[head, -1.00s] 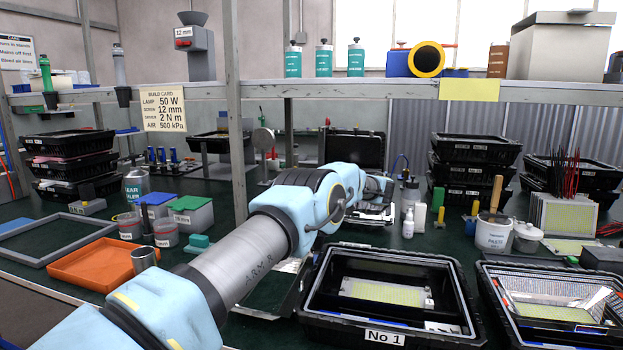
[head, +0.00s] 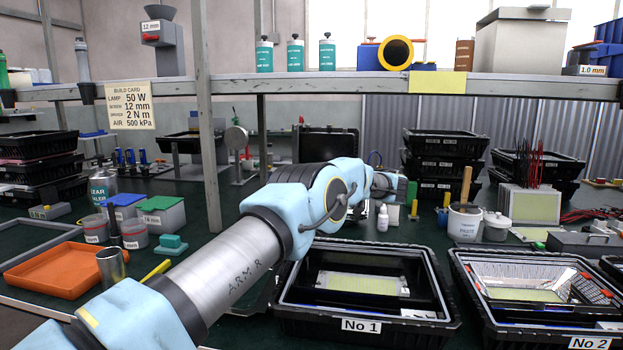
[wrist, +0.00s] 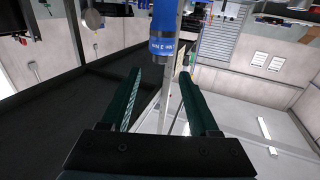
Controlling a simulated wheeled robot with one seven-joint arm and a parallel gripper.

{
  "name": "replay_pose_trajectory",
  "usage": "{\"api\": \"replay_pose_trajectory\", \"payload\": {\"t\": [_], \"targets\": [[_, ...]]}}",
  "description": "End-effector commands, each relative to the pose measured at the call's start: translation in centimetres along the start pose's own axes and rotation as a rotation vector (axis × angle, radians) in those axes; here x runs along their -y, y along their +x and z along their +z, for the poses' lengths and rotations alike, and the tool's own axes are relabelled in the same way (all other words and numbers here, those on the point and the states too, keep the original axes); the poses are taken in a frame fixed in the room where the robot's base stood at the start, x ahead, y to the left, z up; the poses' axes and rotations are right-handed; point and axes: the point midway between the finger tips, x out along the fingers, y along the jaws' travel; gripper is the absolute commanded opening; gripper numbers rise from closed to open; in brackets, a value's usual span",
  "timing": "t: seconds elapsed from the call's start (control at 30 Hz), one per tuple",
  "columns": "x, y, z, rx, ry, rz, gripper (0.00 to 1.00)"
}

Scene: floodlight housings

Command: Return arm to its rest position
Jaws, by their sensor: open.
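My arm (head: 240,262) reaches from the bottom left across the bench in the head view, raised above it. My gripper (head: 408,188) is at its far end, behind the No 1 crate, and looks small and partly hidden there. In the wrist view my gripper (wrist: 160,75) shows two dark green fingers, well apart, with nothing held between them. A blue cylinder with white lettering (wrist: 164,30) appears beyond the fingertips, apart from them.
The black No 1 crate (head: 365,335) stands below the arm, with the No 2 crate (head: 590,335) to its right. An upright post (head: 208,120) and the shelf (head: 330,86) stand behind. An orange tray (head: 65,272) and a metal cup (head: 110,268) lie left.

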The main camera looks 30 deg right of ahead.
Motion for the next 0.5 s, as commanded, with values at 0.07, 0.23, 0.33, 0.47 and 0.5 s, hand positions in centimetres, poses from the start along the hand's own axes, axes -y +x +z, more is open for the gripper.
{"api": "replay_pose_trajectory", "payload": {"t": [0.07,0.23,0.33,0.47,0.5], "targets": [[0.0,0.0,0.0,0.0,0.0,0.0,0.61],[0.0,0.0,0.0,0.0,0.0,0.0,0.61],[0.0,0.1,-0.1,-0.001,-0.001,0.001,0.61],[-0.5,2.1,-1.6,-0.024,-0.017,0.038,0.61],[-0.8,3.3,-2.6,-0.039,-0.028,0.069,0.61]]}}
